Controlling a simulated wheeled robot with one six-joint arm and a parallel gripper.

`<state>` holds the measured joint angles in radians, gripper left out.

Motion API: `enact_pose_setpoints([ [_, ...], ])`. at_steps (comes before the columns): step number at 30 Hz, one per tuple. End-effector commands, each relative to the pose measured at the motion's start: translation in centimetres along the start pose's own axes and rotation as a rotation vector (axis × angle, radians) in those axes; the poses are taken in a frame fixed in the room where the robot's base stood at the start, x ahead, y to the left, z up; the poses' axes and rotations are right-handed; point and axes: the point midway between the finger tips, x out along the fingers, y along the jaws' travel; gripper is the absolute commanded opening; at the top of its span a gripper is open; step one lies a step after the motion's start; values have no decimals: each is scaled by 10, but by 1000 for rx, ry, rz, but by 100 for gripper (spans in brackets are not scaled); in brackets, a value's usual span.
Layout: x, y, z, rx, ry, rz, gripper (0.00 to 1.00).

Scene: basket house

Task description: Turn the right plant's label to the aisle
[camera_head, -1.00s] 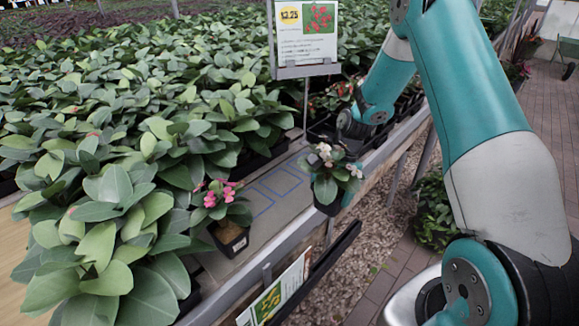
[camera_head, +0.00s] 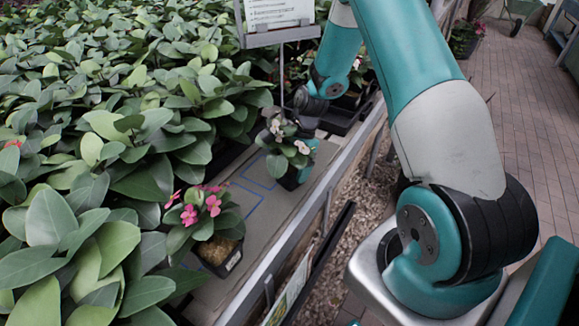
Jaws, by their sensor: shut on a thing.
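The right plant (camera_head: 284,143) has pale pinkish-white flowers and a small dark pot. My gripper (camera_head: 306,160) is at the right side of this plant and shut on it; leaves and the arm hide most of the fingers. The pot is upright over the bench (camera_head: 243,240), by the blue outlined squares (camera_head: 259,172); I cannot tell whether it touches the surface. No label shows on its visible side. The left plant (camera_head: 207,217), with bright pink flowers, stands nearer in a dark pot, a pale label (camera_head: 233,260) facing the aisle.
Dense leafy plants (camera_head: 90,150) fill the bench to the left. A price sign (camera_head: 278,20) on a post stands behind the right plant. A rail with a sign (camera_head: 290,290) runs along the bench's front edge. Gravel (camera_head: 345,235) and a brick aisle (camera_head: 515,110) lie to the right.

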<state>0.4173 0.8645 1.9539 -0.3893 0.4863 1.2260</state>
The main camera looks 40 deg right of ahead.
Motion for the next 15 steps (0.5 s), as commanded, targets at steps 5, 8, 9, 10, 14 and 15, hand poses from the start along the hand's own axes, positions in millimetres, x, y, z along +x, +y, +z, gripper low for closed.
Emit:
enact_pose_setpoints([
  [5,4,0,-2,277,-1,-118,57],
  [8,3,0,-2,411,0,-175,57],
  [9,3,0,-2,464,0,-196,57],
  [10,3,0,-2,500,0,-211,57],
  [14,3,0,-3,658,1,-277,57],
  [15,3,0,-3,705,1,-296,57],
])
